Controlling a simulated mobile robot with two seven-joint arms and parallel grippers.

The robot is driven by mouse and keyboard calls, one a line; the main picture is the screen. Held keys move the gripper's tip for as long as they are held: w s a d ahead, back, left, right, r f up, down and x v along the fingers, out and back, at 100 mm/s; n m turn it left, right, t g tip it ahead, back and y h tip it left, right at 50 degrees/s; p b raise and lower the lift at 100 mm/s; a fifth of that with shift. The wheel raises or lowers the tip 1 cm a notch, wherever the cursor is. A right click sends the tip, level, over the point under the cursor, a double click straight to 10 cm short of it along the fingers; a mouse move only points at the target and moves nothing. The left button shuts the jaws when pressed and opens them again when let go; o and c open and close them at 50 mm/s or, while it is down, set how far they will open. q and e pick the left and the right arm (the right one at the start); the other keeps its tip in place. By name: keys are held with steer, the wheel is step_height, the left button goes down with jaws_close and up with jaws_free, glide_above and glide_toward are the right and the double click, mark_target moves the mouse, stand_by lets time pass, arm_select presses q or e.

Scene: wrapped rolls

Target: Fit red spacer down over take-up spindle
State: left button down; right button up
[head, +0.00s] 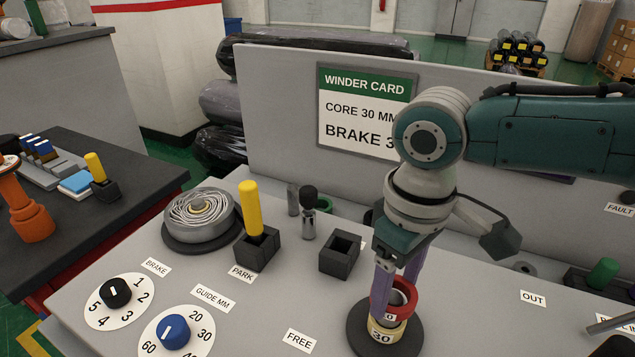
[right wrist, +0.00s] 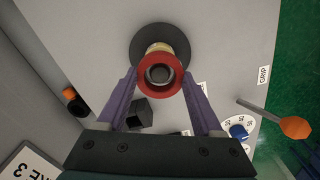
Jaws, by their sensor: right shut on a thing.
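My right gripper (head: 396,286) is shut on the red spacer (head: 405,297), its purple fingers on either side of the ring. The spacer is directly above a beige core (head: 383,333) marked 30, which stands on a dark round base (head: 358,335). In the right wrist view, the spacer (right wrist: 160,91) sits between the fingertips (right wrist: 160,77), and the grey top of the take-up spindle (right wrist: 159,74) shows through its hole. Part of the core (right wrist: 157,48) shows behind the ring. I cannot tell whether the spacer touches the core. My left gripper is not in view.
A yellow handle (head: 250,207) stands in a black holder, beside an empty black socket (head: 340,254). Black (head: 115,293) and blue (head: 174,332) dials are at the front left. A grey panel with the winder card (head: 365,110) stands behind.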

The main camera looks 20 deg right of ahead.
mark_target(394, 297)
steer(key=shift+f+b, duration=0.5)
steer(key=shift+f, duration=0.3)
steer(key=shift+f+b, duration=0.7)
steer(key=shift+f, duration=0.2)
steer(key=o, duration=1.4)
steer(key=shift+c, duration=0.2)
step_height(394, 297, up, 10)
steer(key=shift+p, duration=0.65)
